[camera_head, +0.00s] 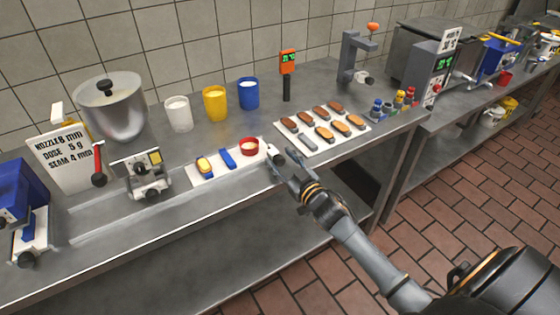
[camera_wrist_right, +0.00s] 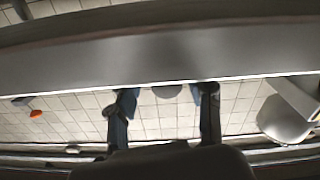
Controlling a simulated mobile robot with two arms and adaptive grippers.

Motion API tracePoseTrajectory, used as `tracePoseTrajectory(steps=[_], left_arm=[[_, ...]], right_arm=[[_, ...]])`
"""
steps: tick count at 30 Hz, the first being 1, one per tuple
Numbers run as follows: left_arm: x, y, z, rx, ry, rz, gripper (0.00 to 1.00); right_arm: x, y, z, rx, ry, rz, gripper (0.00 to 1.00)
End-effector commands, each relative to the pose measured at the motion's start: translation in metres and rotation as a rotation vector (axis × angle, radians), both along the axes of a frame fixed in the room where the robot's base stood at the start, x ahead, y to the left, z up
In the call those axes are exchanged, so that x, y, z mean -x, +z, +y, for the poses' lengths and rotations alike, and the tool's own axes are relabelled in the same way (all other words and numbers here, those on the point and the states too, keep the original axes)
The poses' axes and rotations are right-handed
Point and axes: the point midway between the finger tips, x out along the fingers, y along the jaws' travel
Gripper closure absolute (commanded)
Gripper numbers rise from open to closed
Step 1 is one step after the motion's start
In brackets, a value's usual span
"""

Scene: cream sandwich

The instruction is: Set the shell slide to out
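A long white strip (camera_head: 211,173) lies along the front of the steel table. It carries a yellow-topped piece, a blue block (camera_head: 227,158) and a red cup (camera_head: 249,147). A dark knob (camera_head: 277,152) shows at its right end. I cannot tell for sure which part is the shell slide or its setting. My right gripper (camera_head: 283,165) is at the table's front edge, close to the knob; contact is unclear. Its two fingers stand apart with nothing between them in the right wrist view (camera_wrist_right: 165,105). My left gripper is out of view.
A tray (camera_head: 289,148) with several brown and orange shells lies right of the strip. Behind are white, yellow (camera_head: 214,104) and blue cups and a thermometer (camera_head: 288,62). A steel pot (camera_head: 112,115) and a small device (camera_head: 146,182) stand left. Small bottles (camera_head: 388,108) stand right.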

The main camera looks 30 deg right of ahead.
Motion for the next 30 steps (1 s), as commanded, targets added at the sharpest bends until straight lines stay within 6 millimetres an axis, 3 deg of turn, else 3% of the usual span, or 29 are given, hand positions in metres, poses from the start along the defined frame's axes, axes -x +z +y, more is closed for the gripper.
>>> tracePoseTrajectory(steps=[11,24,30], left_arm=[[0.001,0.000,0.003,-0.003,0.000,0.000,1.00],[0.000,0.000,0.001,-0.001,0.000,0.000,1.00],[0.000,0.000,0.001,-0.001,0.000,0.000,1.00]], right_arm=[[0.008,-0.001,0.002,-0.003,0.003,0.001,0.48],[0.092,-0.002,-0.002,-0.004,0.001,0.003,0.48],[0.115,-0.001,-0.004,-0.003,0.001,0.001,0.48]])
